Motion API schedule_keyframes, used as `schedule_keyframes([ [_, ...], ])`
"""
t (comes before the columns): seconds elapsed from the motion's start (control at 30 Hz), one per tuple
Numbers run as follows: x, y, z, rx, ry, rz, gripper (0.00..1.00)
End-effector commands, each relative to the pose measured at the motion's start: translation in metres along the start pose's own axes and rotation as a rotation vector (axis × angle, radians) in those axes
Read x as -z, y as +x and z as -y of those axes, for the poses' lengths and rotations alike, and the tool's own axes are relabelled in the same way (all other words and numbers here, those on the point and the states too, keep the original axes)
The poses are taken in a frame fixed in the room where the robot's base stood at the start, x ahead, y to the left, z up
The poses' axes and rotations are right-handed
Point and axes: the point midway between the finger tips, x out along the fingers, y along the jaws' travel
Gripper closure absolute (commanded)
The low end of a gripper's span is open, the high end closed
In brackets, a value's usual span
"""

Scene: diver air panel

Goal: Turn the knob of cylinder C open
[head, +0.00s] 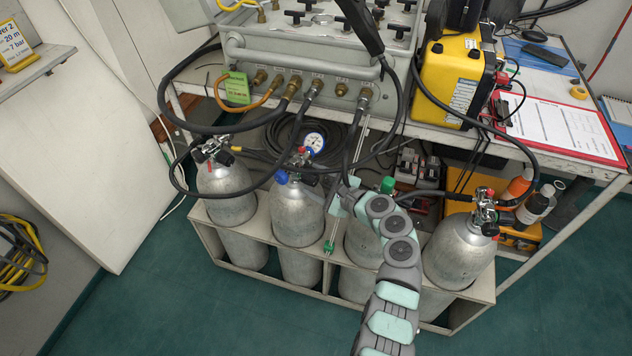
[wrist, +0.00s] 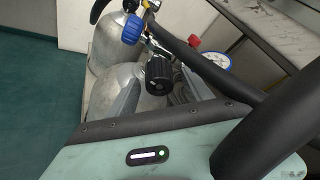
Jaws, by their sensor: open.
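Several grey cylinders stand in a rack (head: 268,225) in the head view, and I can read no letters on them. The second from the left (head: 297,222) has a blue knob (head: 281,177), also seen in the wrist view (wrist: 131,28). The third (head: 362,243) has a green knob (head: 388,184) and is partly hidden by my arm. My gripper (head: 338,203) is open, between the second and third cylinders, close to their valves. In the wrist view a black ribbed knob (wrist: 159,72) is ahead of my gripper; contact is not visible.
Black hoses run from the panel (head: 318,75) down to the valves and cross close to my gripper. A pressure gauge (head: 314,142) sits behind the second cylinder. The right cylinder (head: 459,250) has a red-marked valve. Green floor in front is clear.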

Motion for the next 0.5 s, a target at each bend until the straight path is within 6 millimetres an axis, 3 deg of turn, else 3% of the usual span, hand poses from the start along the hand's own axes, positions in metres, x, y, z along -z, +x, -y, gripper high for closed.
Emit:
schedule_keyframes([
  [0.1, 0.0, -0.0003, 0.0002, 0.0, 0.0, 0.0, 0.41],
  [0.5, 0.0001, -0.0006, 0.0004, 0.001, 0.0, 0.0, 0.74],
])
